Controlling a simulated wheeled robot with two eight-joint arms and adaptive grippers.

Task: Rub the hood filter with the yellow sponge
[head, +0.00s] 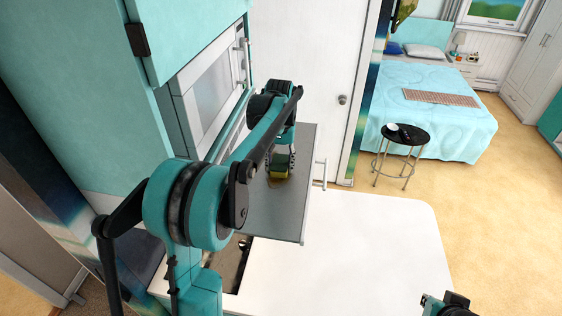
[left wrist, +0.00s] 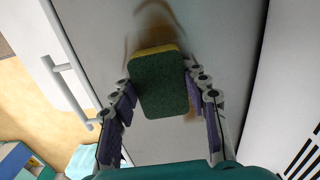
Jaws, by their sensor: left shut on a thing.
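The yellow sponge (head: 281,171) is in my left gripper (head: 281,158), low over the grey panel (head: 248,215) that I take for the hood filter. In the left wrist view, the sponge (left wrist: 163,88) shows its dark green face and a thin yellow edge, between the two fingers of the left gripper (left wrist: 160,84). A brown smear (left wrist: 172,15) on the grey panel curves beyond the sponge and also shows beside it. I cannot tell whether the sponge touches the panel. My right gripper (head: 447,302) is partly in view at the bottom edge; its fingers do not show clearly.
Teal cabinets and a built-in appliance (head: 207,92) stand close on the left. A white door (head: 315,85) is behind the panel. A white counter (head: 375,250) is clear on the right. A round black side table (head: 405,134) and a bed (head: 430,105) stand farther off.

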